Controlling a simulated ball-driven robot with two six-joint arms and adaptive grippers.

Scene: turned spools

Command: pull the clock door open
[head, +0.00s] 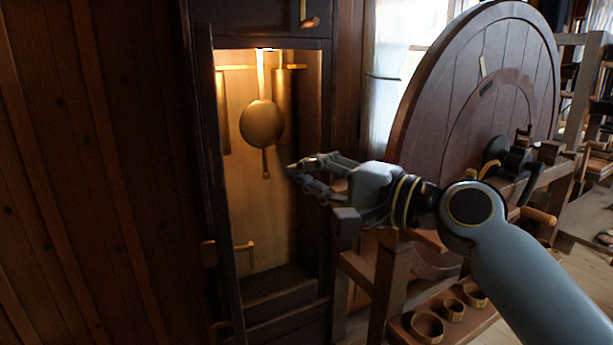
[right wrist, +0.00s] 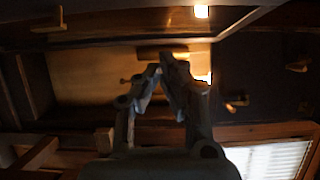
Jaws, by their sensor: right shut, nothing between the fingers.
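The tall dark clock case (head: 325,120) stands at the centre left in the head view. Its lit inside shows a round brass pendulum (head: 262,124) and a brass weight (head: 222,115). The clock door (head: 207,150) appears as a narrow dark panel, nearly edge-on, along the left side of the opening. It stands swung open, with brass fittings (head: 208,253) low on it. My right gripper (head: 291,171) is shut and empty, in front of the opening's right part, apart from the door. It also shows in the right wrist view (right wrist: 163,64). My left gripper is out of view.
A large round wooden wheel (head: 415,110) and a wooden frame (head: 385,275) stand right of the clock. Small round wooden cups (head: 428,327) sit on a low shelf at the bottom. A plank wall (head: 90,170) fills the left. A bright window (head: 400,40) is behind.

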